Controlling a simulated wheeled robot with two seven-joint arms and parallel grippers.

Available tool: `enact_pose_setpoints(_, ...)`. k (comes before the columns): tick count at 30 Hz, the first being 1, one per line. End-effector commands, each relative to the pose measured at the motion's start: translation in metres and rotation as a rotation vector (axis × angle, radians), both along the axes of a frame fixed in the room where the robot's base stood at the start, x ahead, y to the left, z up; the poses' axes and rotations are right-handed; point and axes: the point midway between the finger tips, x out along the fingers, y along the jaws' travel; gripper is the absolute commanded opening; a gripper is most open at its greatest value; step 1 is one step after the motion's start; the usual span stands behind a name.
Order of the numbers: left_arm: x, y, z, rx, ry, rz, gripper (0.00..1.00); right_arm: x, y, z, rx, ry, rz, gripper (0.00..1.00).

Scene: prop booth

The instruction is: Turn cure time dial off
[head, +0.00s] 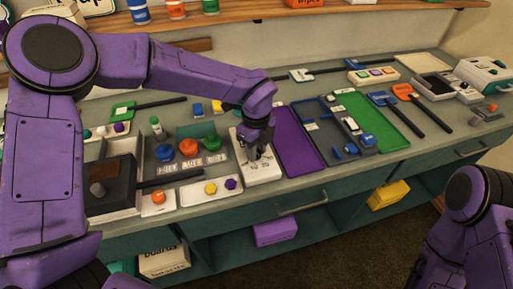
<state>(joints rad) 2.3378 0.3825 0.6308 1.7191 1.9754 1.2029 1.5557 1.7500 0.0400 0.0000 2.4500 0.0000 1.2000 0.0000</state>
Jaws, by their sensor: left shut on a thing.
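A white box with printed numbers (262,172) stands near the front of the bench, left of a purple tray. It looks like the cure time timer, but its lettering is too small to read fully. My left gripper (257,153) points down onto the upper part of this box and is shut on its dial. The dial is hidden by the fingers, so its setting does not show. Part of my right arm shows at the lower right, but its gripper is out of view.
Left of the box are coloured round knobs (188,148) and a white strip with buttons (210,189). The purple tray (297,141) lies close on its right, then a grey tray (371,144) and a green tray (386,132). A drawer handle (301,209) sticks out below.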

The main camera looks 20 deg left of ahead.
Motion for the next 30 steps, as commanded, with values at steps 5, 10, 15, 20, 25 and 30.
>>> enact_pose_setpoints(5,-0.001,0.001,-0.001,0.001,0.005,-0.074,0.01,0.000,0.000,0.003,0.000,0.000,0.000,0.43)
enact_pose_setpoints(10,-0.001,0.001,-0.001,0.001,0.005,-0.208,0.01,0.000,0.000,0.008,0.000,0.000,0.000,0.43)
enact_pose_setpoints(15,-0.001,0.001,0.000,0.000,0.005,-0.369,0.01,0.000,0.000,0.015,0.000,0.000,0.000,0.43)
enact_pose_setpoints(20,-0.001,0.001,0.001,0.001,0.005,-0.521,0.01,0.000,0.000,0.023,0.000,0.000,0.000,0.43)
enact_pose_setpoints(25,-0.001,0.001,0.001,-0.001,0.006,-0.683,0.01,0.000,0.000,0.033,0.000,0.000,0.000,0.43)
enact_pose_setpoints(30,-0.001,0.001,0.001,0.000,0.005,-0.845,0.01,0.000,0.000,0.043,0.000,0.000,0.000,0.43)
